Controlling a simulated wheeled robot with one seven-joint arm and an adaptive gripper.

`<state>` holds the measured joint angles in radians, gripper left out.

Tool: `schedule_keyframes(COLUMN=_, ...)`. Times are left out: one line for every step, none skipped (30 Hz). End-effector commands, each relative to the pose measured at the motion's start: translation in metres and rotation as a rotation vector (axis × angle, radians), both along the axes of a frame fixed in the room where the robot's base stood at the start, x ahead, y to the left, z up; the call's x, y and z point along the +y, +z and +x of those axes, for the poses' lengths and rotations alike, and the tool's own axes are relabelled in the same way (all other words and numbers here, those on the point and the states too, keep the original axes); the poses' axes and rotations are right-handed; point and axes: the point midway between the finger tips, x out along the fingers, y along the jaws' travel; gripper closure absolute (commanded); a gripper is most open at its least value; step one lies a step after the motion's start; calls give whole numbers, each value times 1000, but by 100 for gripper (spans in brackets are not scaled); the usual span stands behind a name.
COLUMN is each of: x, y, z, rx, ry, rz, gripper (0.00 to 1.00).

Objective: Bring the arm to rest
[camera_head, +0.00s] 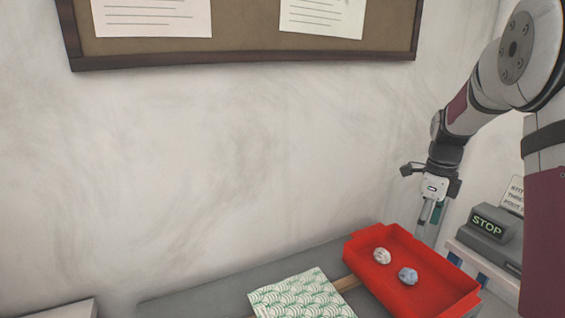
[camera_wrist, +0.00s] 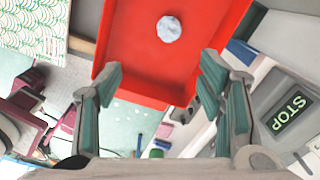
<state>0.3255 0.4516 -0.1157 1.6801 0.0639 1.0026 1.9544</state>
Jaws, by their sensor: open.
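My gripper (camera_head: 433,212) hangs at the right of the head view, just behind the red tray's right side. In the wrist view my gripper (camera_wrist: 160,90) shows two green-padded fingers spread well apart, with nothing between them. The red tray (camera_wrist: 135,90) lies ahead of and partly between the fingertips. In the head view the red tray (camera_head: 440,298) holds a whitish lump (camera_head: 382,256) and a bluish lump (camera_head: 408,276). Only one pale lump (camera_wrist: 169,29) shows in the wrist view.
A green-and-white patterned cloth (camera_head: 300,297) lies left of the tray, with a wooden strip (camera_head: 345,284) between them. A grey box with a STOP sign (camera_head: 488,225) stands to the right of my gripper. A pinboard (camera_head: 245,50) hangs on the wall.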

Motion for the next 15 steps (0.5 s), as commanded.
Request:
schedule_keyframes(x=10, y=14, z=-5, rx=-17, ry=66, rz=-3, gripper=38)
schedule_keyframes(x=17, y=22, z=-9, rx=-25, ry=119, rz=-6, gripper=38)
schedule_keyframes(x=28, y=33, z=-16, rx=-38, ry=200, rz=-11, gripper=38)
schedule_keyframes(x=36, y=42, z=-22, rx=-49, ry=266, rz=-14, gripper=38)
schedule_keyframes(x=44, y=50, z=-28, rx=-59, ry=335, rz=-19, gripper=38)
schedule_keyframes(x=56, y=61, z=-38, rx=-72, ry=428, rz=-27, gripper=38)
schedule_keyframes(x=64, y=68, z=-45, rx=-81, ry=498, rz=-34, gripper=38)
schedule_keyframes(x=71, y=75, z=-53, rx=-90, ry=568, rz=-41, gripper=38)
schedule_keyframes(x=82, y=84, z=-63, rx=-103, ry=661, rz=-52, gripper=38)
schedule_keyframes(x=89, y=90, z=-71, rx=-111, ry=731, rz=-61, gripper=38)
schedule_keyframes(x=97, y=96, z=-79, rx=-119, ry=801, rz=-71, gripper=38)
schedule_keyframes(x=107, y=103, z=-91, rx=-129, ry=894, rz=-84, gripper=38)
schedule_keyframes(x=114, y=107, z=-99, rx=-137, ry=965, rz=-95, gripper=38)
schedule_keyframes(x=120, y=111, z=-109, rx=-144, ry=1035, rz=-107, gripper=38)
schedule_keyframes(x=129, y=116, z=-120, rx=-152, ry=1129, rz=-124, gripper=38)
